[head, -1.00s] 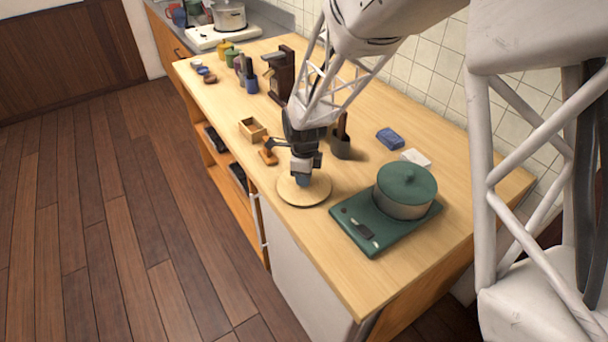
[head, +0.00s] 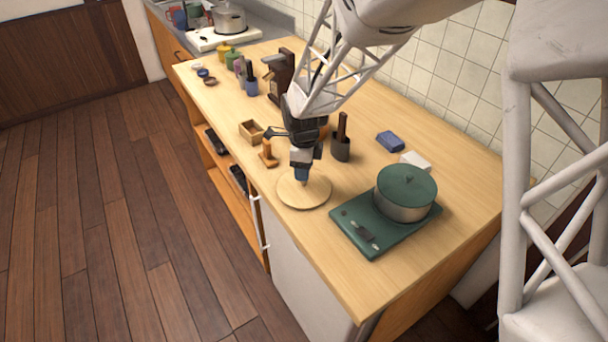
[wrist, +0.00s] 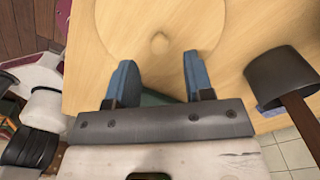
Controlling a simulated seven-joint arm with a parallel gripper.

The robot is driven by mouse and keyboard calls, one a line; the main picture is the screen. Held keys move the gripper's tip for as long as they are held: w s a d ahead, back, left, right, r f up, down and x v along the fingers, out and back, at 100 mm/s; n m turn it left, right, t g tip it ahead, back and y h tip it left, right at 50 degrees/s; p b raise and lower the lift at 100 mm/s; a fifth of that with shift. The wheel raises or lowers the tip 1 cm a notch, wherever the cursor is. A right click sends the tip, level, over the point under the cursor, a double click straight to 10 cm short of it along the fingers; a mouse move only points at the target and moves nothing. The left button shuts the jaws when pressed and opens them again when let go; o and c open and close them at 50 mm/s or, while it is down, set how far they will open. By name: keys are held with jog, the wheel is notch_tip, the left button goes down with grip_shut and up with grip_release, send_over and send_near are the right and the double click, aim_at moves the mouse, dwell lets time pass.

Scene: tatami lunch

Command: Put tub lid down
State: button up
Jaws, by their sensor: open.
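The tub lid, a round pale wooden disc (head: 296,196), lies flat on the counter left of the green hob. In the wrist view the lid (wrist: 215,25) fills the top middle, with its small round knob (wrist: 159,43) visible. My gripper (head: 303,181) is just above the lid. In the wrist view its blue fingers (wrist: 158,62) are spread and empty, and the knob lies beyond their tips, apart from both.
A green hob (head: 375,235) with a lidded pot (head: 405,203) stands to the right. A dark holder (head: 341,150) with a brown handle stands behind. A small wooden box (head: 251,130) and an orange-brown item (head: 268,156) sit left. The front counter edge is close.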

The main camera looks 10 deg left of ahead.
notch_tip(320, 180, up, 8)
dwell(0.5)
jog(key=shift+r, duration=0.1)
dwell(0.6)
jog(key=s+d+r+n+t, duration=0.1)
jog(key=s+d+r+n, duration=0.35)
jog(key=d, duration=0.55)
jog(key=s+d+r+n, duration=0.4)
jog(key=s+d+r, duration=0.2)
jog(key=d, duration=0.4)
jog(key=s+d+n, duration=0.4)
jog(key=s+d, duration=0.2)
jog(key=s, duration=0.3)
jog(key=s+d+r+n+t, duration=0.1)
jog(key=s+d+n, duration=0.4)
jog(key=s, duration=0.3)
jog(key=shift+s+d+r+t, duration=0.15)
jog(key=shift+s+d+t, duration=0.2)
jog(key=shift+d, duration=0.4)
